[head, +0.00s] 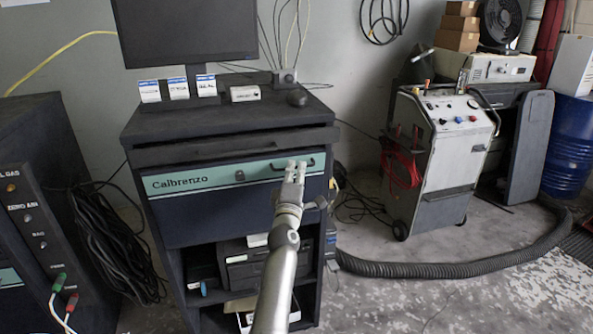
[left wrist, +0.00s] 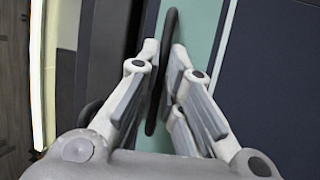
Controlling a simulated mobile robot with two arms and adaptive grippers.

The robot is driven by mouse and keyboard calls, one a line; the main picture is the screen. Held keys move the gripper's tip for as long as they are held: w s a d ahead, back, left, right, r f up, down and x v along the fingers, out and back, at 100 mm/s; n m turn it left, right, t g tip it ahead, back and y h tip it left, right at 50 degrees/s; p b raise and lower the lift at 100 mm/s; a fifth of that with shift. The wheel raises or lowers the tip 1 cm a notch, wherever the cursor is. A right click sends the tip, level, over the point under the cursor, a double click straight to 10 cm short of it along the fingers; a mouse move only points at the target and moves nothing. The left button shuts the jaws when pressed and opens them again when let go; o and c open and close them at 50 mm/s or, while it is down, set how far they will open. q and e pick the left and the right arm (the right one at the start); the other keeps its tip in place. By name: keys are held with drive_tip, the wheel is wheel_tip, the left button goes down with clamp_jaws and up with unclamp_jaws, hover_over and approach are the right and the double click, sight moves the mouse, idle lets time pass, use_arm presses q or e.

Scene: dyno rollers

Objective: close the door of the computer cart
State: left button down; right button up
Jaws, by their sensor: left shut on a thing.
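The computer cart (head: 215,120) is a dark cabinet at the centre of the head view. Its door (head: 205,222) is a dark blue panel with a teal "Calbrenzo" stripe, and it shows in the left wrist view too (left wrist: 275,75). The door looks nearly flush with the cart front; I cannot tell if a small gap is left. A black bar handle (head: 312,164) is on the stripe at the upper right. My left gripper (head: 295,168) is at this handle. In the left wrist view its fingers (left wrist: 165,75) are shut around the handle (left wrist: 169,30). My right gripper is out of view.
A monitor (head: 187,30) stands on the cart, and open shelves with a printer (head: 245,270) are below the door. A dark analyser cabinet (head: 30,140) with coiled cables is at left. A grey machine (head: 435,160) and black hose (head: 430,270) are at right.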

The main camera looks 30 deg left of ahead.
use_arm(q)
drive_tip(key=shift+w+a+r+n+g+p, duration=0.2)
drive_tip(key=shift+w+a+r+p, duration=0.15)
drive_tip(key=shift+p, duration=0.3)
drive_tip(key=shift+w+a+r+n+g+p, duration=0.1)
drive_tip(key=shift+w+a+g+p, duration=0.15)
drive_tip(key=shift+a+p, duration=0.3)
drive_tip(key=shift+d, duration=0.1)
drive_tip(key=c, duration=1.9)
unclamp_jaws()
drive_tip(key=o, duration=0.3)
drive_tip(key=shift+w+f, duration=0.2)
drive_tip(key=shift+o, duration=0.2)
drive_tip(key=shift+s, duration=0.15)
